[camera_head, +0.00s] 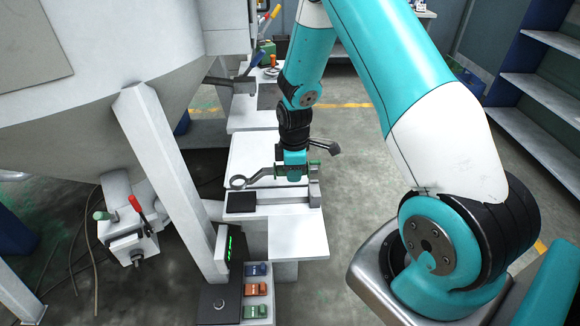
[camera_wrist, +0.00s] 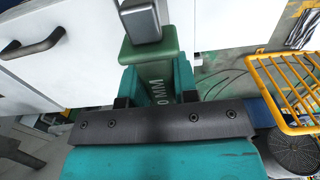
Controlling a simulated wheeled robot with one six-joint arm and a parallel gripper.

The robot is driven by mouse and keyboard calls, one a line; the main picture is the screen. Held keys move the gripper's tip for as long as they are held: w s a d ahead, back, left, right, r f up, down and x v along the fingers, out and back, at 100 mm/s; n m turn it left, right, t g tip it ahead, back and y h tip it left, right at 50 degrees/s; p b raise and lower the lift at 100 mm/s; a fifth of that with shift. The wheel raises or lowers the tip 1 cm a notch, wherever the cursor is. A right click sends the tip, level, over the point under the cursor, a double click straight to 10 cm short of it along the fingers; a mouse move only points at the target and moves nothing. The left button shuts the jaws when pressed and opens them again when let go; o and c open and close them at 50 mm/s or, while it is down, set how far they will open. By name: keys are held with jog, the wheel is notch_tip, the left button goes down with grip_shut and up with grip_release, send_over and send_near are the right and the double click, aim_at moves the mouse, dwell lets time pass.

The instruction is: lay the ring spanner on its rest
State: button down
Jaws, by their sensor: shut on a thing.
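My gripper (camera_head: 291,171) points down above the white bench and is shut on the ring spanner. The spanner's grey ring end (camera_head: 238,182) sticks out to the left, roughly level. In the wrist view its green grip (camera_wrist: 160,76), marked with "MM" lettering, lies between my two teal fingers (camera_wrist: 158,88). A low grey bar with an upright block (camera_head: 315,190) and a black pad (camera_head: 241,202) lies just below and in front of the spanner; it may be the rest. I cannot tell whether the spanner touches it.
A white sloping post (camera_head: 160,160) of the machine stands left of the bench. A valve with a red lever (camera_head: 136,206) is at far left. Coloured switches (camera_head: 256,290) sit in front. A yellow wire basket (camera_wrist: 285,90) shows in the wrist view. Floor is clear to the right.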

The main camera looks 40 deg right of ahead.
jog(key=shift+f+b, duration=2.35)
jog(key=shift+f, duration=1)
jog(key=c, duration=0.8)
grip_release()
notch_tip(320, 180, up, 18)
jog(key=shift+f+b, duration=0.25)
jog(key=shift+b, duration=0.45)
